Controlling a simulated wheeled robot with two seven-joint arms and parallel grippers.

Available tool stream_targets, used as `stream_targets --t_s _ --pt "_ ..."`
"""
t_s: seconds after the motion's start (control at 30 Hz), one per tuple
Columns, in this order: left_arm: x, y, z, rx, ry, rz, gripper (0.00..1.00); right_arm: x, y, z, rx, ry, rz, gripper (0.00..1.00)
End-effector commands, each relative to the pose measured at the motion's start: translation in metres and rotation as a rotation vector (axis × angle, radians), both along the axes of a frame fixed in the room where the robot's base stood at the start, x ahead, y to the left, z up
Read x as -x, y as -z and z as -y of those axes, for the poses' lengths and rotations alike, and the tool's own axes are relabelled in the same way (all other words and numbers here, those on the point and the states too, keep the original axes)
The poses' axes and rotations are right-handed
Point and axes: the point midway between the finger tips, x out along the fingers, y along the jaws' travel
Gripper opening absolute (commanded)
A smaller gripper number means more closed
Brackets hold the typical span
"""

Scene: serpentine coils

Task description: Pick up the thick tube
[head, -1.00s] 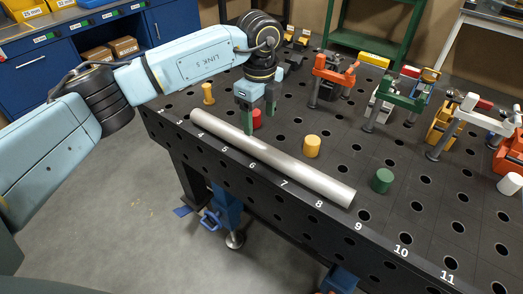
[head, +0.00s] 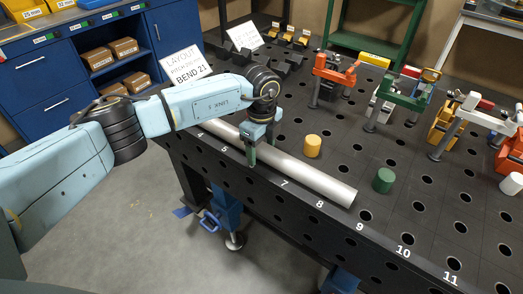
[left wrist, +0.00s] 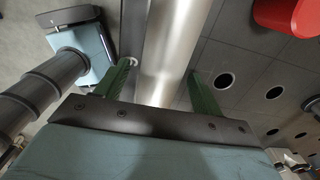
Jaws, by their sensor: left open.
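The thick tube (head: 315,182) is a long silver-grey pipe lying along the front edge of the black perforated table (head: 440,232). Its left part is hidden behind my left arm in the head view. My left gripper (head: 261,147) is open and points down over the tube, its green fingers on either side of it. In the left wrist view the tube (left wrist: 172,45) runs between the two open fingers (left wrist: 162,85). Whether a finger touches it, I cannot tell. My right gripper is not in view.
A yellow peg (head: 312,146) and a green peg (head: 383,180) stand behind the tube. A red peg (left wrist: 290,14) shows in the left wrist view. Clamps, one orange (head: 334,72) and one green (head: 405,97), stand farther back. Layout signs (head: 186,66) stand at the far left.

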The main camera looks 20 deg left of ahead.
Motion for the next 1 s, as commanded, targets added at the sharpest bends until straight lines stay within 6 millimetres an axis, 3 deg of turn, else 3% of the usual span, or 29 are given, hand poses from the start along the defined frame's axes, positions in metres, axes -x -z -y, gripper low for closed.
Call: stream_targets --t_s 0.1,0.6,1.0 --pt "0.0000 -0.0003 0.0001 0.000 0.000 0.000 0.67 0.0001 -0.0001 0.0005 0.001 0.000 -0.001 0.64" --pt "0.0000 -0.0006 0.0001 0.000 0.000 0.000 0.01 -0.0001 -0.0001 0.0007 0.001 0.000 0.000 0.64" --pt "-0.0014 -0.0079 0.0005 0.003 0.000 0.005 0.00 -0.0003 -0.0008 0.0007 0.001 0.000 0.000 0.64"
